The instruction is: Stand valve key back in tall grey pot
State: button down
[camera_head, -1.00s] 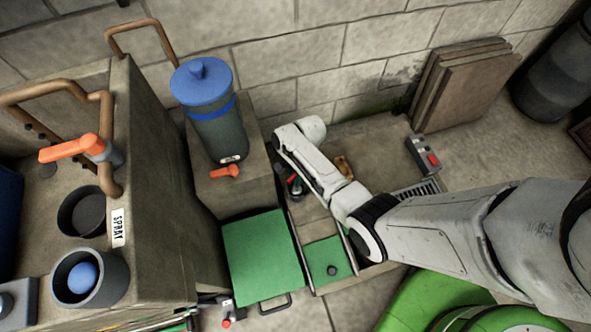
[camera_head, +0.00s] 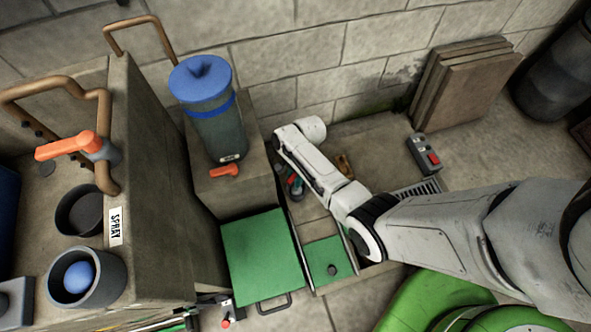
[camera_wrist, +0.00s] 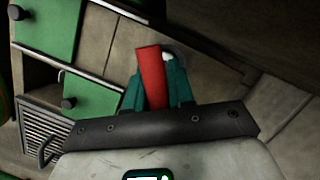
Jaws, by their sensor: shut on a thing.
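My gripper (camera_wrist: 157,84) has teal fingers shut on a red bar-like piece, which I take to be the valve key (camera_wrist: 150,66). The piece sticks out past the fingertips; its other end is hidden. In the head view, my gripper (camera_head: 294,184) is small and partly behind my arm, over the low bench beside the filter's block. Two round grey pots stand on the ledge at left: one looks empty and dark inside (camera_head: 64,222), the other (camera_head: 113,283) holds a blue ball. I cannot tell which is the tall one.
A copper pipe with an orange lever (camera_head: 70,146) rises beside the pots. A blue-lidded canister (camera_head: 213,130) stands on a block between the ledge and my gripper. Green hatches (camera_head: 262,255) lie below. A grey box with a red button (camera_head: 424,154) sits right of my arm.

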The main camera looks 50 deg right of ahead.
aim_at(294, 175)
jog(key=shift+f+b, duration=0.5)
jog(key=shift+f, duration=0.15)
jog(key=c, duration=0.9)
grip_release()
notch_tip(294, 175, up, 8)
jog(key=p, duration=0.8)
